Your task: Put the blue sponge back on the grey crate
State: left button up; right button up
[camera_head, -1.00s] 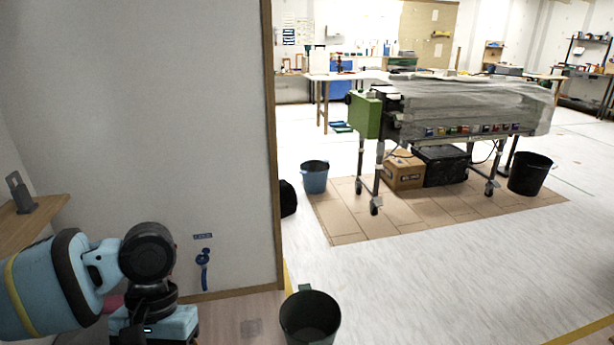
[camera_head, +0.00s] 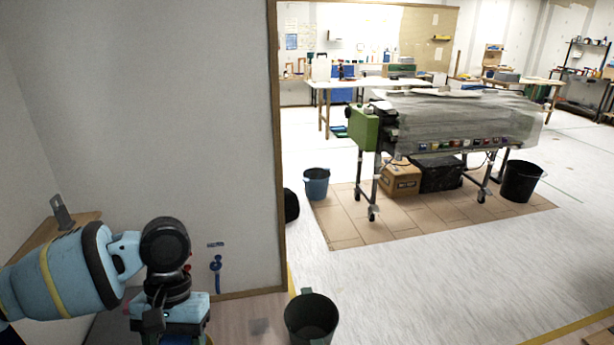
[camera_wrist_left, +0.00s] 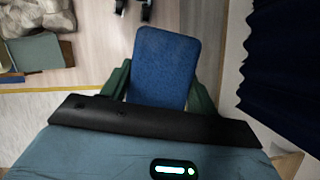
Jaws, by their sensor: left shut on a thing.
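The blue sponge (camera_wrist_left: 166,62) shows in the left wrist view as a flat, rounded block. My left gripper (camera_wrist_left: 158,88) has its dark green fingers on both sides of the sponge and is shut on it. In the head view my left arm comes in at the lower left; its fingertips and the sponge are hidden there or below the edge. I cannot pick out the grey crate for certain in either view. My right gripper is not in view.
A dark green bucket (camera_head: 311,318) stands on the floor right of my left arm. A wall (camera_head: 150,110) rises behind the arm, with a wooden shelf (camera_head: 62,228) at left. The pasting machine (camera_head: 450,122) stands farther off on cardboard. The pale floor between is open.

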pick_arm(q)
jog(key=w+x, duration=0.2)
jog(key=x, duration=1.2)
jog(key=shift+f, duration=0.55)
